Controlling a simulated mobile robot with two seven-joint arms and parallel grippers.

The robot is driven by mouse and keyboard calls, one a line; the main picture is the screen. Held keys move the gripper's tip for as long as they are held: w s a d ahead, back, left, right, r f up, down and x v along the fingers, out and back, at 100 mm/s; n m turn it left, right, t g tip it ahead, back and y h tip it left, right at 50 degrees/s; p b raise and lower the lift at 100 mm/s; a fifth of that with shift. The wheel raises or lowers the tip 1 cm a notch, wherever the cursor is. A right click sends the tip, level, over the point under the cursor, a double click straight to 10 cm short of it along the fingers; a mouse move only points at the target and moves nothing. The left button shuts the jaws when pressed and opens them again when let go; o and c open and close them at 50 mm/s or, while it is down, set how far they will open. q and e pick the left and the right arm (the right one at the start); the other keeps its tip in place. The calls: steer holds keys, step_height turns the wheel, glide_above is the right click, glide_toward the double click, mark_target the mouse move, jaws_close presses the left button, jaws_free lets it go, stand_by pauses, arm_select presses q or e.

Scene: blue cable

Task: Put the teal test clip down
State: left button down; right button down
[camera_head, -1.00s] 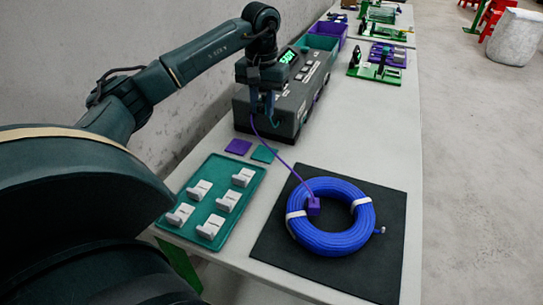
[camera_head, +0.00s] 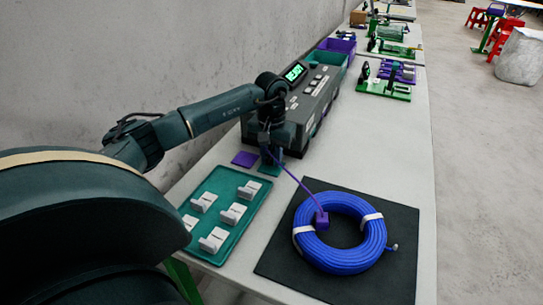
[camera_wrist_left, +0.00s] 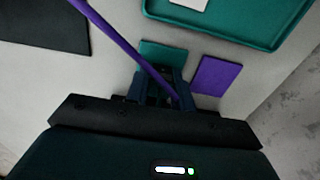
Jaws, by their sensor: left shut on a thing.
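My left gripper (camera_head: 271,158) points down just above the small teal square pad (camera_head: 270,168), in front of the grey tester. In the left wrist view its fingers (camera_wrist_left: 160,84) are shut, close over the teal pad (camera_wrist_left: 165,50). The teal test clip is between the fingers and mostly hidden by them; I cannot tell if it touches the pad. A purple clip (camera_head: 321,220) sits on the blue cable coil (camera_head: 342,258), and its purple lead (camera_head: 300,185) runs up past my gripper. My right gripper is not in view.
A purple pad (camera_head: 244,158) lies beside the teal pad. A green tray (camera_head: 213,181) with several white parts is at the near left. The black mat (camera_head: 400,270) under the coil is at the right. The grey tester (camera_head: 312,105) stands behind my gripper, its display lit green.

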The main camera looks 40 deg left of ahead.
arm_select(q)
steer(key=shift+f+b, duration=0.3)
steer(key=shift+f, duration=0.15)
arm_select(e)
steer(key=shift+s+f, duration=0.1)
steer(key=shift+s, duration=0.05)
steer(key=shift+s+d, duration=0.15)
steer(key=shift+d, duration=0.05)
